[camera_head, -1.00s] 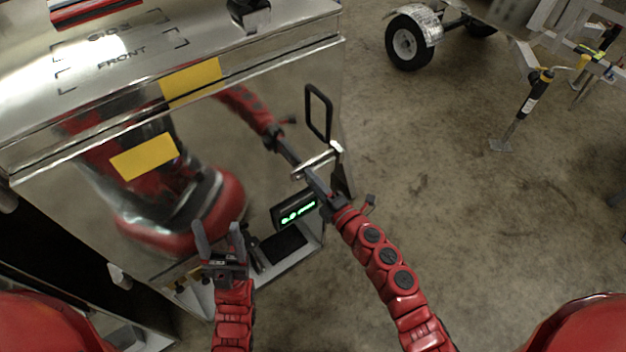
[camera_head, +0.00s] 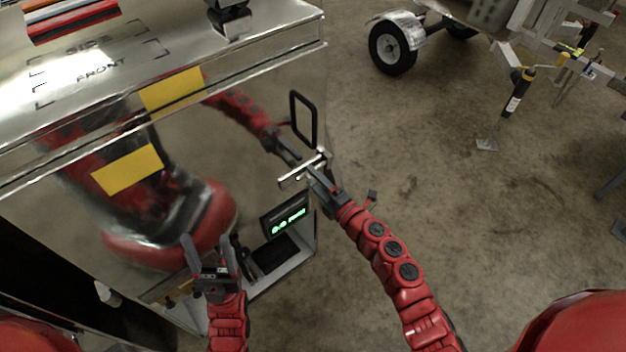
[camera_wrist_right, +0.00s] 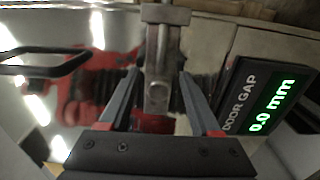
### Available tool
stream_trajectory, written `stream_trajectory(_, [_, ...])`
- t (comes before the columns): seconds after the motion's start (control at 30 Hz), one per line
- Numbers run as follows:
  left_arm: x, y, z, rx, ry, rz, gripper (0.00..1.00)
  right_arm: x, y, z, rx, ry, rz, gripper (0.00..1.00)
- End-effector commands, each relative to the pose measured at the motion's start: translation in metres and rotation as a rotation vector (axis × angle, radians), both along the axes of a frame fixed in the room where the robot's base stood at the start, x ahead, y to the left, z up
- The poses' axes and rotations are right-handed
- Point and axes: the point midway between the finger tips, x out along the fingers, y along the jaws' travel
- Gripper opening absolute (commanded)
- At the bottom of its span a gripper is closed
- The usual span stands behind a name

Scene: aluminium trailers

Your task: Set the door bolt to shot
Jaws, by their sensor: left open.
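The door bolt (camera_head: 291,181) is a silver bar on the right edge of the shiny metal door (camera_head: 215,140) in the head view. In the right wrist view the bolt's metal piece (camera_wrist_right: 158,60) hangs down from a bracket, and its lower end lies between the finger lines. My right gripper (camera_head: 314,176) is at the bolt in the head view; its fingers (camera_wrist_right: 157,98) stand apart with space on both sides of the metal. Whether the bolt is shot or drawn is unclear. My left gripper (camera_head: 207,252) is open and empty, low before the door.
A display (camera_head: 285,216) below the bolt reads door gap 0.0 mm in the right wrist view (camera_wrist_right: 268,105). A black loop handle (camera_head: 303,120) juts out above the bolt. A trailer wheel (camera_head: 392,48) and a jack stand (camera_head: 515,95) are at the upper right. Floor right of the door is open.

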Motion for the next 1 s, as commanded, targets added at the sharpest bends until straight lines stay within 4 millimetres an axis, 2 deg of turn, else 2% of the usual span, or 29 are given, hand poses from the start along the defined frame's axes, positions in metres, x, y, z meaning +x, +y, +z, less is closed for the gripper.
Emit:
stream_trajectory(0.23, [0.0, 0.0, 0.0, 0.0, 0.0, 0.0, 0.61, -0.001, 0.0, 0.0, 0.0, 0.0, 0.002, 0.64])
stream_trajectory(0.37, [0.0, 0.0, -0.001, 0.0, 0.0, 0.0, 0.61, -0.01, -0.007, -0.002, -0.003, 0.0, 0.001, 0.64])
stream_trajectory(0.47, [0.0, 0.0, -0.003, 0.0, 0.0, 0.0, 0.61, -0.027, -0.017, -0.002, 0.0, 0.002, 0.003, 0.64])
stream_trajectory(0.8, [0.0, 0.0, -0.01, 0.0, 0.0, 0.0, 0.61, -0.098, -0.07, -0.001, 0.001, 0.002, -0.002, 0.64])
stream_trajectory(1.0, [0.0, 0.0, -0.01, 0.0, 0.0, 0.0, 0.61, -0.126, -0.092, -0.001, 0.0, 0.003, -0.003, 0.64])
